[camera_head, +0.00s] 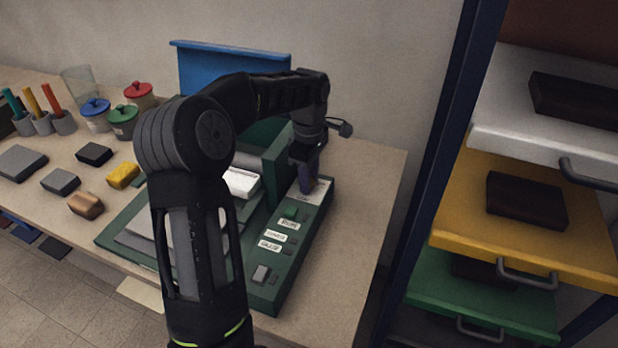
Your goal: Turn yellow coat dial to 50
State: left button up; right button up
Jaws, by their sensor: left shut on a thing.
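A green machine (318,224) stands on the table with a control panel along its right side. At the panel's far end is a white dial plate (318,194) with small lettering that I cannot read for certain. My left gripper (307,184) points down over this plate and is shut on the dial there. The gripper hides nearly all of the dial, so its setting and colour cannot be read. My right gripper is not in view.
The panel also has a green button (294,213), white labels and a grey switch (261,274). Lidded pots (122,117), brushes in cups and several small blocks (123,175) stand at left. A rack with coloured drawers (520,225) stands at right. The table's right end is clear.

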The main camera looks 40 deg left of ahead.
pick_arm(q)
grip_shut()
jog(key=m, duration=0.4)
jog(key=shift+m, duration=0.3)
jog(key=o, duration=1)
grip_release()
jog(key=shift+r+b, duration=0.4)
jog(key=shift+r, duration=3.55)
